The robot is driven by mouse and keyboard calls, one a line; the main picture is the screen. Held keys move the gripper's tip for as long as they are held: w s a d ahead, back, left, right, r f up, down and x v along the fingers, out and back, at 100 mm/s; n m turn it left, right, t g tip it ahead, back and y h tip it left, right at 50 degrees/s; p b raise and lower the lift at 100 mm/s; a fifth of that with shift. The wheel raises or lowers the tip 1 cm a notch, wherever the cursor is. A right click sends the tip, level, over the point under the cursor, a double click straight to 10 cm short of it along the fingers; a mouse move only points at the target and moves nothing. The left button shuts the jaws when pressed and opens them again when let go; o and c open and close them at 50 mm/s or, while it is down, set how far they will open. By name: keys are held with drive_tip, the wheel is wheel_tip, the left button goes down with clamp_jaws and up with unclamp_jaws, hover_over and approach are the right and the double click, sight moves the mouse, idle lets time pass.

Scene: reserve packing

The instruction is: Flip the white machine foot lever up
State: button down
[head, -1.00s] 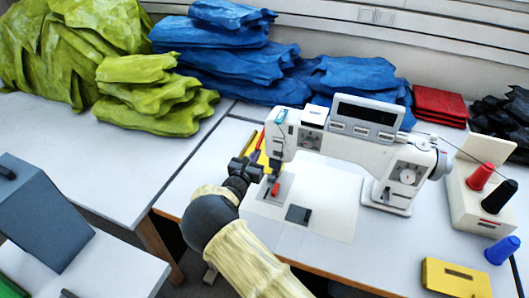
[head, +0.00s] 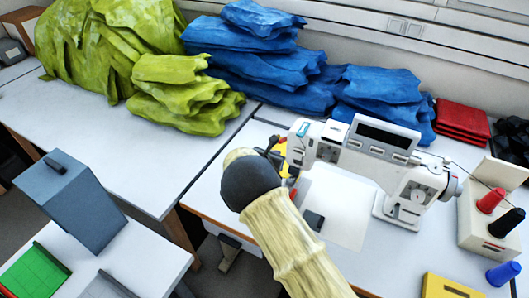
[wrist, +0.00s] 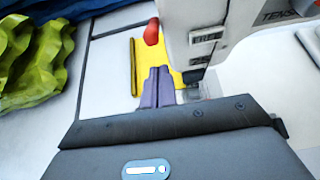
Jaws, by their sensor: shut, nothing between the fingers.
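The white sewing machine (head: 400,170) stands on the right-hand table, its needle head at the left end. In the wrist view, the machine head (wrist: 225,30) is close on the upper right. My gripper (wrist: 158,72) is shut and empty, its fingers together just left of the machine's dark needle and foot area (wrist: 195,80). In the head view, my wrist hides most of the gripper and the foot area. A small red part (head: 292,193) shows beside my wrist, below the machine head. I cannot clearly make out the foot lever or its position.
A yellow item (wrist: 174,55) and a red-ended object (wrist: 152,32) lie behind the fingers. Thread spools (head: 490,201) stand at the right. Blue (head: 260,60) and green (head: 190,95) fabric piles lie behind. A grey-blue box (head: 70,200) stands at the left.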

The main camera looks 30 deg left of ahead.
drive_tip(key=shift+r+p, duration=0.35)
drive_tip(key=shift+r, duration=0.2)
drive_tip(key=shift+r, duration=0.1)
idle(0.3)
drive_tip(key=s+r+p, duration=0.3)
drive_tip(key=s+r, duration=0.3)
drive_tip(key=r, duration=0.1)
drive_tip(key=shift+s+r, duration=0.15)
drive_tip(key=shift+s, duration=0.15)
